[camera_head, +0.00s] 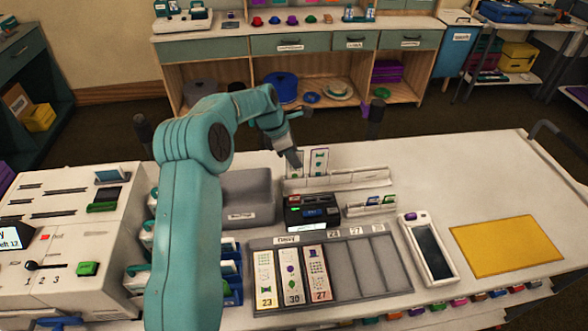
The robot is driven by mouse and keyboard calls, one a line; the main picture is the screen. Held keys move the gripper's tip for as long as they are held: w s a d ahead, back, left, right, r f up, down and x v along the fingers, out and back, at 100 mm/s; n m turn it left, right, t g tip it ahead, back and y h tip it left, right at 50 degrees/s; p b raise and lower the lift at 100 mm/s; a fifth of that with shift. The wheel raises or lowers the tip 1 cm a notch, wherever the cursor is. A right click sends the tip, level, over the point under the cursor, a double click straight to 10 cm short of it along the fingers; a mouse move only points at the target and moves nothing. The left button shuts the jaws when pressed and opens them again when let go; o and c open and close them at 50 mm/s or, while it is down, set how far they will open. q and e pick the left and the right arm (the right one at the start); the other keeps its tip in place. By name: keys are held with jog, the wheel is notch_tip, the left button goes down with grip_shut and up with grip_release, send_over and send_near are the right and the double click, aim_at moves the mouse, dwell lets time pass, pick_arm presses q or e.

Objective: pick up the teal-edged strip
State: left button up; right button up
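My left arm reaches over the bench from the left. Its gripper (293,158) points down at the top of a pale upright strip (297,172) with green marks, in the white rack (345,181). The gripper partly hides this strip, and I cannot tell whether the fingers are around it or whether its edge is teal. A second upright strip (319,163), with a darker edge and green marks, stands just to its right. Three printed strips lie in the grey tray, numbered 23 (265,280), 30 (291,277) and 27 (317,274). My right gripper is not in view.
A black device (313,212) stands between the rack and the grey slotted tray (338,238). A grey bin (247,212) lies left of it. A white handheld device (429,250) and a yellow mat (508,245) lie to the right. The bench's back right is clear.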

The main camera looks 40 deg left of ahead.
pick_arm(q)
jog(key=c, duration=0.5)
jog(key=shift+w+f, duration=0.1)
jog(key=shift+w, duration=0.1)
grip_shut()
jog(key=shift+s, duration=0.1)
notch_tip(320, 180, up, 9)
jog(key=shift+r, duration=0.1)
notch_tip(320, 180, up, 11)
jog(key=p, duration=0.2)
